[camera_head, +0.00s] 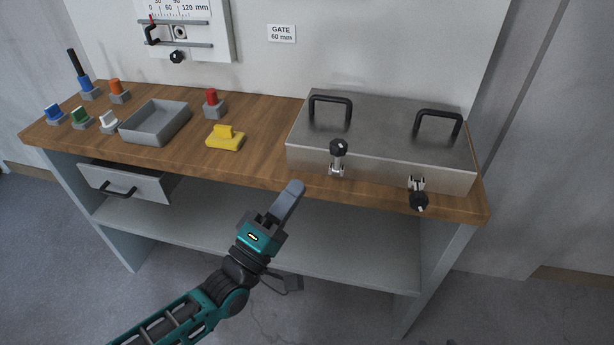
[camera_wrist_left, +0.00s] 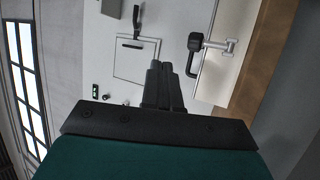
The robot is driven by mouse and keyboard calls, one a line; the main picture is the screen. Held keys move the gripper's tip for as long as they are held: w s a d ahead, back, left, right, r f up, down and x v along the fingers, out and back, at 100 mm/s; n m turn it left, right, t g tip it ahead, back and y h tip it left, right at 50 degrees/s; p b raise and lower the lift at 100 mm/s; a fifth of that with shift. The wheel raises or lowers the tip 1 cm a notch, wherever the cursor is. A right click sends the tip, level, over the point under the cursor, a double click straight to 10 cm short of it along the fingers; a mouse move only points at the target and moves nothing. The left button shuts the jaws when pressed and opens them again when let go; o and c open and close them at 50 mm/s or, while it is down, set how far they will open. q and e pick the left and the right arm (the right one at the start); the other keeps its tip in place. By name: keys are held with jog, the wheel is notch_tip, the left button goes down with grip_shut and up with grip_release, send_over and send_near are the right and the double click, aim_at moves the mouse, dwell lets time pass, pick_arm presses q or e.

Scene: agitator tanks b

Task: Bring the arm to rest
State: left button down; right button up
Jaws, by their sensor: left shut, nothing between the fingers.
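My left arm comes in from the lower left in the head view. Its gripper (camera_head: 291,190) is shut and empty, in front of the workbench (camera_head: 262,165) edge, left of and below the metal box. In the left wrist view the two dark fingers (camera_wrist_left: 163,80) lie together with nothing between them. My right gripper is in neither view.
A metal box (camera_head: 381,135) with two black handles and two front clamps stands at the bench's right. A yellow block (camera_head: 225,141), a grey tray (camera_head: 154,123) and several coloured pieces stand left. A drawer (camera_head: 126,187) is partly open below. Floor in front is clear.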

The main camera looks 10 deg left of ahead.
pick_arm(q)
jog(key=s+a+f+m+g+y, duration=0.2)
jog(key=s+f+m+g, duration=0.3)
jog(key=f, duration=0.4)
jog(key=s+a+f+m+g+y, duration=0.3)
jog(key=s+f+m+g+y, duration=0.2)
jog(key=s+f+m, duration=0.3)
notch_tip(320, 180, down, 2)
jog(key=shift+s+a+f+m, duration=0.1)
jog(key=shift+s+a+m, duration=0.05)
jog(key=shift+s+m, duration=0.2)
